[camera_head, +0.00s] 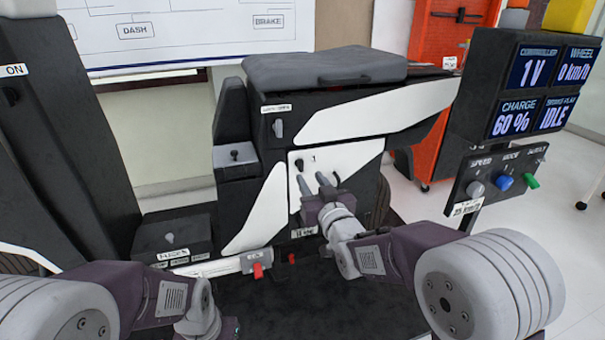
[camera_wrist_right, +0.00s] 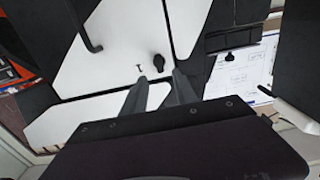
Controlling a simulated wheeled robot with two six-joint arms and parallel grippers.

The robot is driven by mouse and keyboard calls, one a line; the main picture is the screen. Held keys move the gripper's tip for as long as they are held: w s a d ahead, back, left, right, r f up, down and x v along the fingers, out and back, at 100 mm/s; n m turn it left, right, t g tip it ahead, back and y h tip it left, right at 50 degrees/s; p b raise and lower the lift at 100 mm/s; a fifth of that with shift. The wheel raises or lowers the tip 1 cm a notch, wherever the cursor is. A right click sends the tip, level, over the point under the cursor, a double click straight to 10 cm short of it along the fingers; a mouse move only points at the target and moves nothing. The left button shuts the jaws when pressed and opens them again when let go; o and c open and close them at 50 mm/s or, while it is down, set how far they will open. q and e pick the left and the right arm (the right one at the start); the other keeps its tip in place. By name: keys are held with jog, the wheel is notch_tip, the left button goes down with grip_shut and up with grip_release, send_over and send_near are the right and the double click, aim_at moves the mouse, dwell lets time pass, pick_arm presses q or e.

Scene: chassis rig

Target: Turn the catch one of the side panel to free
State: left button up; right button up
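The white side panel (camera_head: 355,160) is on the lower side of the black chassis; it also shows in the right wrist view (camera_wrist_right: 110,55). Catch one is a small black knob (camera_head: 299,165) near the panel's upper left corner, beside a printed "1". In the right wrist view the catch (camera_wrist_right: 158,62) shows just beyond the two fingertips, roughly between them. My right gripper (camera_head: 312,180) is open and empty in front of the panel, a little below the catch; its fingers (camera_wrist_right: 160,82) are apart. Contact cannot be told. My left arm is at lower left; its fingers are out of view.
A dark handle (camera_head: 335,178) stands out from the panel beside my right fingers. A grey knob (camera_head: 277,127) sits above the panel. A red switch (camera_head: 258,270) is on the low rail. A control post with a display (camera_head: 525,85) stands at right.

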aim_at(302, 166)
jog(key=b+x, duration=0.1)
jog(key=x, duration=0.5)
jog(key=shift+w+f, duration=0.15)
jog(key=shift+w, duration=0.1)
jog(key=shift+w+a+b, duration=0.15)
jog(key=shift+w+b, duration=0.15)
jog(key=shift+w, duration=0.15)
grip_shut()
